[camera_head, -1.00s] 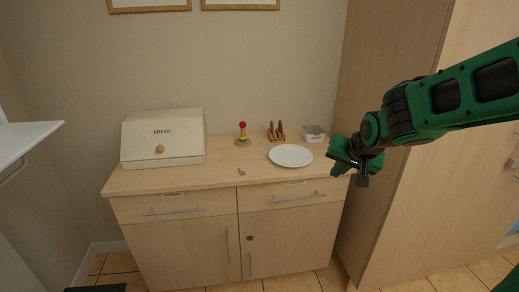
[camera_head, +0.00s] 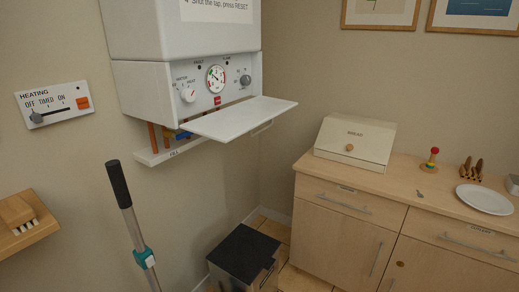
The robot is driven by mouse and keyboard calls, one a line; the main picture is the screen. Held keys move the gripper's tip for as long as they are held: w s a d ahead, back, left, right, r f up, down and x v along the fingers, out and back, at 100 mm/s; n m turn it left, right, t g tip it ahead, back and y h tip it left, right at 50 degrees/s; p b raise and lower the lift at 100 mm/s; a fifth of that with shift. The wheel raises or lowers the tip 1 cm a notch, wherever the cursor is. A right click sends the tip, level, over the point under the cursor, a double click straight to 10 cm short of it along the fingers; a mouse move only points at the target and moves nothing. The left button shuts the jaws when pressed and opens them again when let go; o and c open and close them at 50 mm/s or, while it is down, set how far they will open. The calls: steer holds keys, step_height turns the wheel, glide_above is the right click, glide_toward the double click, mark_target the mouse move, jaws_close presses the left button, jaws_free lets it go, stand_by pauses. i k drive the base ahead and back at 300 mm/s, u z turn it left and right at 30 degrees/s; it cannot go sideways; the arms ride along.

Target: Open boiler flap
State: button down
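The white boiler (camera_head: 180,30) hangs on the left wall. Its flap (camera_head: 240,117) is a white panel that stands out roughly level from the boiler's lower edge, with a thin handle (camera_head: 262,128) under its outer edge. The control panel above it is uncovered and shows a dial gauge (camera_head: 215,78), a left knob (camera_head: 188,95) and a right knob (camera_head: 245,80). Copper pipes and a blue part (camera_head: 183,135) show under the boiler, partly behind the flap. My gripper is out of view.
A heating switch (camera_head: 55,103) is on the wall at left. A pole with a black grip (camera_head: 119,185) stands in front, near a dark-topped bin (camera_head: 244,248). A cabinet (camera_head: 345,225) with a bread box (camera_head: 355,139) and plate (camera_head: 485,198) stands at right.

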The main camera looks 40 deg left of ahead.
mark_target(225, 125)
steer(key=k, duration=0.85)
steer(key=z, duration=0.25)
steer(key=i, duration=0.9)
steer(key=u, duration=0.4)
steer(key=i, duration=0.9)
steer(key=u, duration=0.65)
